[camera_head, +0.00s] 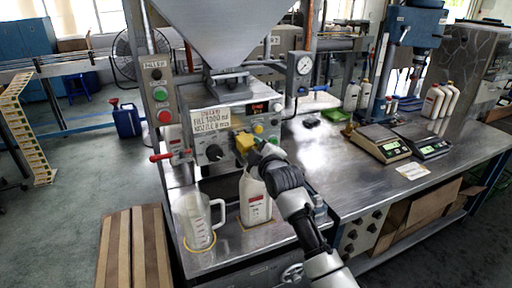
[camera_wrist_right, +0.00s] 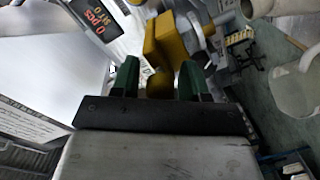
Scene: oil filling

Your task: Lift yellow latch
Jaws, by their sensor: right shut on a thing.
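The yellow latch (camera_head: 243,143) is on the front of the filling machine's grey control panel, above the white bottle (camera_head: 256,205). My right gripper (camera_head: 258,146) reaches it from the lower right. In the right wrist view, the green fingers (camera_wrist_right: 158,80) are on either side of the latch's rounded yellow end, closed on it. The latch's yellow block (camera_wrist_right: 166,42) extends beyond the fingertips. In the head view my gripper hides part of the latch and the bottle's top. My left gripper is not in view.
A clear measuring jug (camera_head: 198,222) stands left of the bottle on the metal bench. A red-handled valve (camera_head: 162,157) sticks out at the machine's left. Two scales (camera_head: 381,145) and several white bottles stand farther right. The bench's middle right is mostly clear.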

